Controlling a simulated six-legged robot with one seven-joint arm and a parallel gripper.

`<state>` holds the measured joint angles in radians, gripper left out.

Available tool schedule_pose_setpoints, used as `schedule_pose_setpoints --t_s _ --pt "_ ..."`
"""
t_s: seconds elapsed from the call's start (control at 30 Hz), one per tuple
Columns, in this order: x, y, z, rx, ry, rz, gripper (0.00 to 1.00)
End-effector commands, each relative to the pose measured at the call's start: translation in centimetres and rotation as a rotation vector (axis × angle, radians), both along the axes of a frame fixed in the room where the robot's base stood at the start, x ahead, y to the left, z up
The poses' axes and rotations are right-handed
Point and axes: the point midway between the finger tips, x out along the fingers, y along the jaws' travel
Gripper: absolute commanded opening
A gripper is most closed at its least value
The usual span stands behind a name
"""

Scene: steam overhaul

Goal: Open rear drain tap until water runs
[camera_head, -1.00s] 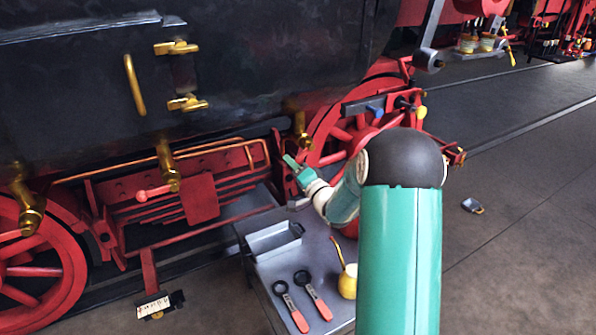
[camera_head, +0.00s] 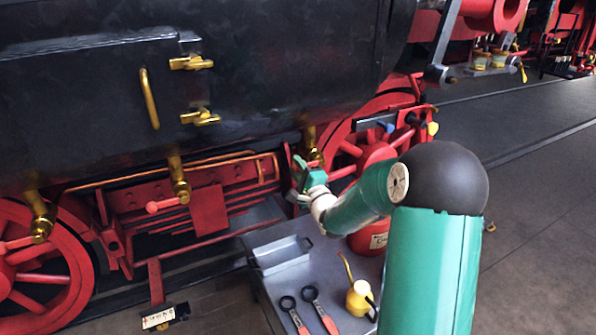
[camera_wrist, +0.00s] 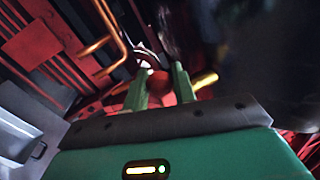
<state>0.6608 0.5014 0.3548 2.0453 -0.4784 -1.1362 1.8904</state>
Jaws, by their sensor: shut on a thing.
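Three brass drain taps stick out below the dark boiler side in the head view: left (camera_head: 40,222), middle (camera_head: 179,183) and right (camera_head: 310,140). The left and middle taps have red levers pointing left. My gripper (camera_head: 302,170) is at the right tap, just below its brass body. In the wrist view, my gripper (camera_wrist: 160,76) has its green fingers on either side of a rounded red handle end (camera_wrist: 158,88) and is shut on it. A brass part (camera_wrist: 206,79) lies right of the fingers. The rest of the handle is hidden. No running water shows.
A grey cart (camera_head: 315,263) below holds a metal tray (camera_head: 283,256), two red-handled wrenches (camera_head: 319,308), a yellow oil can (camera_head: 359,299) and a red container (camera_head: 372,240). Red spoked wheels (camera_head: 365,150) stand close behind my gripper. Open floor lies to the right.

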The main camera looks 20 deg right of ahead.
Motion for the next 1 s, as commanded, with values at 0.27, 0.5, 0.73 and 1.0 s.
schedule_pose_setpoints --t_s 0.27,0.5,0.73,1.0 --pt "0.1 -0.3 0.3 0.009 -0.004 -0.006 0.00" --pt "0.1 -0.3 0.3 0.007 -0.004 -0.005 0.42" --pt "0.1 -0.2 0.2 0.007 -0.002 -0.003 0.46" --pt "-1.6 -0.2 -0.1 0.006 0.000 -0.003 0.46"
